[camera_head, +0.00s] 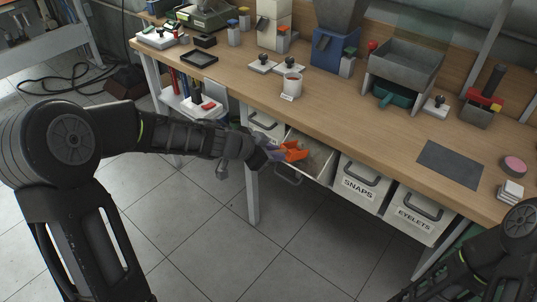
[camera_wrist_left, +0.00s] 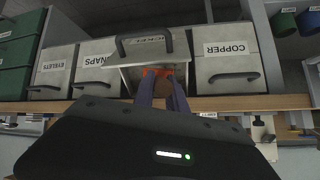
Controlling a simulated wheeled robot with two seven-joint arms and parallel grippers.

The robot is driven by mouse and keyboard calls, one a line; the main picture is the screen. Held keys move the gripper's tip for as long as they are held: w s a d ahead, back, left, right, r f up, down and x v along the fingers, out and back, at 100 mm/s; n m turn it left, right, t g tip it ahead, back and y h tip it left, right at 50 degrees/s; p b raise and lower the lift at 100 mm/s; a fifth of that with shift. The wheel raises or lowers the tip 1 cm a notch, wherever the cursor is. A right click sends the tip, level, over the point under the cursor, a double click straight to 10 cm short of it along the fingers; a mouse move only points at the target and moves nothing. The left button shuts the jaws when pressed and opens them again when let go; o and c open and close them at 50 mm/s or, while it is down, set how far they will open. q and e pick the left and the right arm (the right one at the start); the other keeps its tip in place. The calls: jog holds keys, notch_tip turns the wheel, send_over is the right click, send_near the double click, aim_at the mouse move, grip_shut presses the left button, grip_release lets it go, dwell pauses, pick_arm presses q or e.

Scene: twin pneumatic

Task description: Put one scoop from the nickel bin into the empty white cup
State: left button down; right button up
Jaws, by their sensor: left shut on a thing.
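The nickel bin (camera_head: 319,164) is a pale drawer pulled out under the bench; its partly hidden, inverted label shows in the left wrist view (camera_wrist_left: 126,76). My left gripper (camera_head: 275,152) reaches to the open bin and is shut on an orange scoop (camera_head: 295,150). The scoop is over or in the bin; its depth is unclear. In the left wrist view the fingers (camera_wrist_left: 163,92) stand at the orange scoop (camera_wrist_left: 157,71), whose bowl is mostly hidden. A white cup (camera_head: 291,88) with a small label stands upright on the bench; its inside looks reddish. My right gripper is out of view.
The wooden bench top (camera_head: 345,125) lies above the bins. Closed snaps (camera_head: 361,184) and eyelets (camera_head: 421,212) bins are right of the open one, and the copper bin (camera_wrist_left: 226,66) is on its other side. Two small pale-based items (camera_head: 263,66) stand behind the cup.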

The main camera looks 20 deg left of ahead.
aim_at(282, 150)
pick_arm(q)
jog(key=shift+w+d+f, duration=0.3)
jog(key=shift+w+d, duration=0.1)
jog(key=shift+w, duration=0.2)
jog(key=shift+w+d+f, duration=0.3)
jog(key=shift+w+d, duration=0.15)
jog(key=shift+w, duration=0.15)
jog(key=shift+w+d+f, duration=0.3)
jog(key=shift+w+d, duration=0.1)
jog(key=shift+w, duration=0.2)
jog(key=shift+p+v, duration=0.95)
jog(key=shift+v, duration=0.75)
jog(key=shift+s+a+r+p, duration=0.4)
jog(key=shift+s+a+p, duration=0.1)
jog(key=shift+s, duration=0.1)
jog(key=shift+s+a+r+p, duration=0.4)
jog(key=shift+s+a+p, duration=0.1)
jog(key=shift+s, duration=0.15)
jog(key=shift+s+a+r, duration=0.15)
jog(key=shift+s+a, duration=0.1)
jog(key=shift+s, duration=0.1)
